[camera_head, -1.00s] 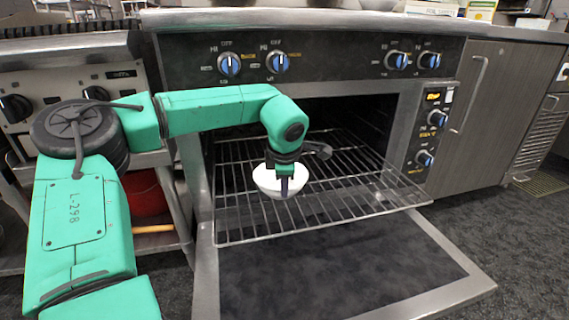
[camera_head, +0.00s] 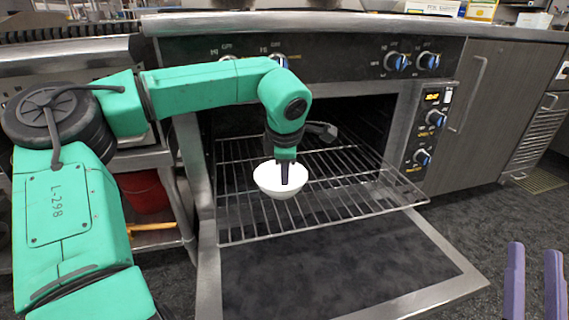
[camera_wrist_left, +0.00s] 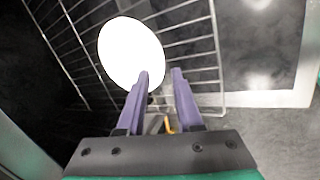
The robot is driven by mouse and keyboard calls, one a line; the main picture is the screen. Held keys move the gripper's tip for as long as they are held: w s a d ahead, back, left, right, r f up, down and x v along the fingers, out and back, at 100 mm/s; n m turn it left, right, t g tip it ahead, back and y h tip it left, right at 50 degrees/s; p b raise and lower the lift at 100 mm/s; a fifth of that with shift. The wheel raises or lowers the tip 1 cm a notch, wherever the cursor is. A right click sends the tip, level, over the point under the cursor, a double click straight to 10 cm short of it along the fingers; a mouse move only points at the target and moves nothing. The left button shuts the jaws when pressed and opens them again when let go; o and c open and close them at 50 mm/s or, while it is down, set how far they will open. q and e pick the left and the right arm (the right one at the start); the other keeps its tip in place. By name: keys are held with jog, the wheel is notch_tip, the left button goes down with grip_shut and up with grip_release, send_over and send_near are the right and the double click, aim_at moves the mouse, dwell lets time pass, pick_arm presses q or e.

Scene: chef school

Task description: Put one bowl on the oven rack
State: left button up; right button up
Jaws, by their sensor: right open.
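A white bowl (camera_head: 268,184) is over the front part of the pulled-out oven rack (camera_head: 340,207) and appears to rest on its wires; its underside contact is hidden. My left gripper (camera_head: 286,172) points down at the bowl, with its fingertips at the rim. In the left wrist view the bowl (camera_wrist_left: 125,50) lies beyond the fingertips. One purple finger overlaps its edge, the other is just outside it, and a gap shows between them (camera_wrist_left: 161,75). My right gripper (camera_head: 534,285) is open and empty at the lower right, away from the oven.
The oven door (camera_head: 345,280) hangs open below the rack. Oven side walls and the knob panel (camera_head: 330,60) frame the opening. A red bucket (camera_head: 142,192) stands on a shelf at the left. The rack right of the bowl is free.

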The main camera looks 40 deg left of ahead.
pick_arm(q)
jog(key=s+d+f+n+h, duration=0.2)
jog(key=d+f+n+h, duration=0.15)
jog(key=d+h, duration=0.4)
jog(key=s+d+f+n+h, duration=0.25)
jog(key=d+f+h, duration=0.25)
jog(key=d+h, duration=0.3)
jog(key=w+d+r+m+t+y, duration=0.1)
jog(key=d+r+m+t, duration=0.1)
jog(key=m+t, duration=0.4)
jog(key=w+d+r+m+t+y, duration=0.1)
jog(key=d+m+t, duration=0.4)
jog(key=m, duration=1.2)
jog(key=w+d+r+m+t+y, duration=0.1)
jog(key=w+d+r+m+t, duration=0.2)
jog(key=m+t, duration=0.4)
jog(key=d+m, duration=0.1)
jog(key=m, duration=0.4)
jog(key=shift+r+t, duration=0.4)
pick_arm(e)
jog(key=f, duration=0.1)
jog(key=f+g, duration=0.1)
jog(key=f, duration=0.1)
jog(key=f+g, duration=0.1)
jog(key=f, duration=0.1)
jog(key=shift+w+a+m+h, duration=0.3)
jog(key=shift+w+a+h, duration=0.05)
jog(key=shift+h, duration=0.05)
